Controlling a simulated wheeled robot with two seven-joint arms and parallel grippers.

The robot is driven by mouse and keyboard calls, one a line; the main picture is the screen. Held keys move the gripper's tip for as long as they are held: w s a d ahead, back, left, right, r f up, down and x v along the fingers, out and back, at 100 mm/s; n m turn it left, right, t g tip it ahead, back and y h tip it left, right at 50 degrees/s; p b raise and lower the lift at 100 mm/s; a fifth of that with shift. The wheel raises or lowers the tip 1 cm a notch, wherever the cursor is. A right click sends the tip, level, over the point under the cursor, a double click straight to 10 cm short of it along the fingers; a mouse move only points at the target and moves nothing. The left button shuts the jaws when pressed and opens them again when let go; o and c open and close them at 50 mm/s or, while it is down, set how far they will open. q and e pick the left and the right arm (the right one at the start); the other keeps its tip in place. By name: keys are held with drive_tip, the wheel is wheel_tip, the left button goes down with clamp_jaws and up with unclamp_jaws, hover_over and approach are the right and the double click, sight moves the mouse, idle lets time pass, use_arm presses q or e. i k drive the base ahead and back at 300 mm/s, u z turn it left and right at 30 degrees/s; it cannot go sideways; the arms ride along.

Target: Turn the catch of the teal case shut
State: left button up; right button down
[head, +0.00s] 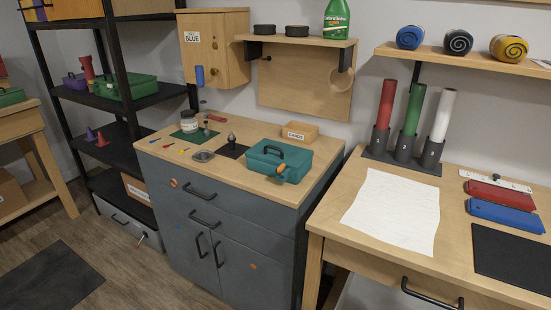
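The teal case (262,162) sits on the wooden top of the grey cabinet, near its right end. Its lid is down and a black handle shows on top. An orange catch (281,172) is on its front side, towards the right. The catch is too small to tell which way it is turned. Neither of my grippers is in view.
A cards box (300,132) stands behind the case. A black square with a dark object (232,144) and a small dish (203,156) lie to its left. The wooden table (330,222) with a white sheet (395,212) stands to the right.

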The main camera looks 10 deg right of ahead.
sight(280, 169)
drive_tip(key=u, duration=1.3)
drive_tip(key=i, duration=2.7)
drive_tip(key=z, duration=3.4)
drive_tip(key=i, duration=0.5)
drive_tip(key=z, duration=0.05)
